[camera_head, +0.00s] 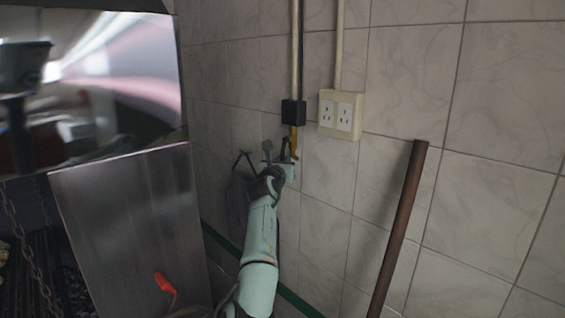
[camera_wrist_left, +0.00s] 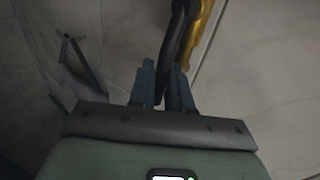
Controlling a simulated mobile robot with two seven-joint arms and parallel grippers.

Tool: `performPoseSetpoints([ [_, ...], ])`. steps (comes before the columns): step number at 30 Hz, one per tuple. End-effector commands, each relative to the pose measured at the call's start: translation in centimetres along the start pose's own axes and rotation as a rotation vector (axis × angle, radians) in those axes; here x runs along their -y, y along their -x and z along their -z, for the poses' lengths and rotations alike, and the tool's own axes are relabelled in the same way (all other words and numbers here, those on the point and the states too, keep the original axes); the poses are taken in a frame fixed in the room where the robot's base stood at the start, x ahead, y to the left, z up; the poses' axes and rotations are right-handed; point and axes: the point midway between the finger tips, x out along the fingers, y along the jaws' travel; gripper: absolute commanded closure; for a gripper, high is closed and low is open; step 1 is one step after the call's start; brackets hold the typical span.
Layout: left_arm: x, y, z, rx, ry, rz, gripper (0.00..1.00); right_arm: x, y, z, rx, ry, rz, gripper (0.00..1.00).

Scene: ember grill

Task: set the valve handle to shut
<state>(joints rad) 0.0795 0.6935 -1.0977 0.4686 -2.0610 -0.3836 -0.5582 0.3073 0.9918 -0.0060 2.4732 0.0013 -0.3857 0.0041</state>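The valve has a yellow body (camera_head: 294,140) under a black box on the wall pipe. Its yellow part also shows at the top of the left wrist view (camera_wrist_left: 204,30). The dark valve handle (camera_wrist_left: 181,35) hangs down beside the yellow body. My left gripper (camera_head: 286,160) is at the handle, below the black box. In the left wrist view, the two fingers of my left gripper (camera_wrist_left: 162,78) stand close on either side of the handle's lower end and look shut on it. The exact contact is dark. My right gripper is not in view.
A double wall socket (camera_head: 341,115) is right of the valve. A brown pole (camera_head: 402,220) leans against the tiled wall. A dark wall hook (camera_head: 243,160) is left of the gripper. A metal panel (camera_head: 125,225) and a chain (camera_head: 25,245) are at the left.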

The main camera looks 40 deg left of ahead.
Motion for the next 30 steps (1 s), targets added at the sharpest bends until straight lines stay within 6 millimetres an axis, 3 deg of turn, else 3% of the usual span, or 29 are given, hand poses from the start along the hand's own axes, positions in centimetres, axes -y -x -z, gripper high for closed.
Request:
performPoseSetpoints([
  [27, 0.64, 0.57, -0.55, -0.06, 0.104, -0.001, 1.0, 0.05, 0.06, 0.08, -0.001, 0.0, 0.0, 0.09],
  [28, 0.64, 0.57, -0.55, -0.06, 0.104, -0.001, 0.76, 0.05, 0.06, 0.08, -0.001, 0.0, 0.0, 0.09],
  [29, 0.64, 0.57, -0.55, -0.06, 0.104, -0.001, 0.67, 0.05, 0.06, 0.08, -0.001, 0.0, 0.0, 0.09],
  [30, 0.65, 0.56, -0.52, -0.061, 0.104, 0.0, 0.67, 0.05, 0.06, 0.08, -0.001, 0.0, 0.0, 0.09],
])
